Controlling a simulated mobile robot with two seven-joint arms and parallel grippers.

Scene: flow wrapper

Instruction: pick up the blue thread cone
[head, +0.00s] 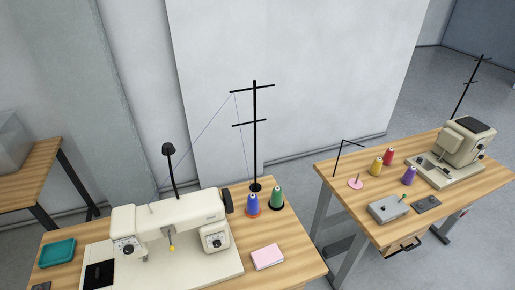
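The blue thread cone (252,203) stands upright at the back right of the near sewing table, on a reddish-orange round base. It is just left of the green thread cone (277,197) and in front of the black thread stand (255,140). Thin blue threads run from the stand's arms, one down toward the cones and one toward the sewing machine. Neither of my grippers shows in the head view.
A white sewing machine (170,222) fills the near table's (290,240) middle. A pink pad (267,257) and a teal tray (57,253) lie on it. A second table (345,195) at right holds yellow, red and purple cones (409,175), a grey box (388,209) and another machine (462,145).

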